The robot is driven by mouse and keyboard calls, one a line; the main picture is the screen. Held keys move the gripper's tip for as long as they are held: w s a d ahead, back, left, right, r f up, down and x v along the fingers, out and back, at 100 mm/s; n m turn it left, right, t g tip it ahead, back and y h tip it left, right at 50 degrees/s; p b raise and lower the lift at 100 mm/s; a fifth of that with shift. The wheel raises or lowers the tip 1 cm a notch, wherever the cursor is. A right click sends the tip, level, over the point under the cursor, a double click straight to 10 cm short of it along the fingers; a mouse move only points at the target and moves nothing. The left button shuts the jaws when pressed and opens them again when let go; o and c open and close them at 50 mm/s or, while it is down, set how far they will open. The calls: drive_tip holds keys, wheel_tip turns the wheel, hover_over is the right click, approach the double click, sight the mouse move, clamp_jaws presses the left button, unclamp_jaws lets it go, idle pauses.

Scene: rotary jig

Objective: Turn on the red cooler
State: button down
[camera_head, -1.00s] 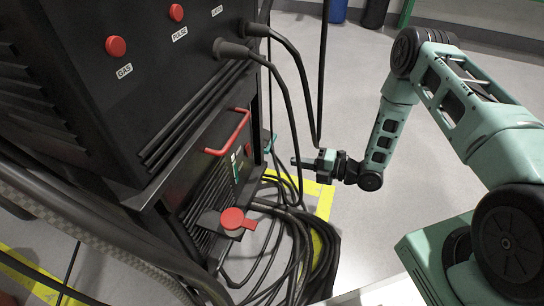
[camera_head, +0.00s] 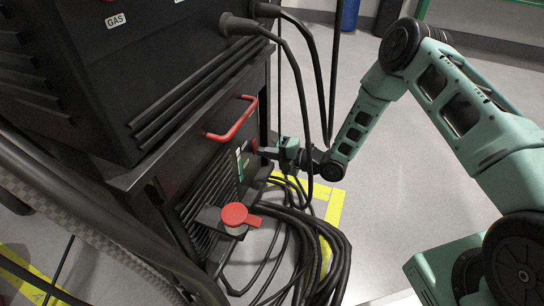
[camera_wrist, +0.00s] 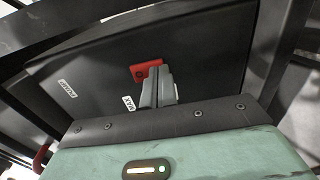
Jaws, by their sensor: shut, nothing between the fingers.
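The cooler (camera_head: 197,165) is the lower black unit in the cabinet, with a red handle (camera_head: 232,118) on its front and a red cap (camera_head: 234,214) on a spout low down. In the wrist view its dark panel (camera_wrist: 205,60) carries white labels, one (camera_wrist: 67,88) at the left. A red switch-like part (camera_wrist: 147,70) sits on the panel just beyond my fingertips. My gripper (camera_head: 262,151) is at the right part of the cooler's front. Its fingers (camera_wrist: 157,76) are shut, empty, and partly cover the red part. Whether they touch it I cannot tell.
A larger black unit (camera_head: 160,70) stands above the cooler. Thick black cables (camera_head: 303,75) hang in front, near my wrist. Coiled hoses (camera_head: 325,235) lie on the floor by yellow tape (camera_head: 334,206). Open grey floor (camera_head: 395,190) lies to the right.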

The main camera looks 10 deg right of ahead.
drive_tip(key=shift+w+a+f+t+y+b, duration=0.3)
drive_tip(key=shift+w+a+t+y+b, duration=0.1)
drive_tip(key=shift+a+y+b, duration=0.25)
idle(0.3)
drive_tip(key=shift+d+f, duration=0.1)
drive_tip(key=shift+d, duration=0.05)
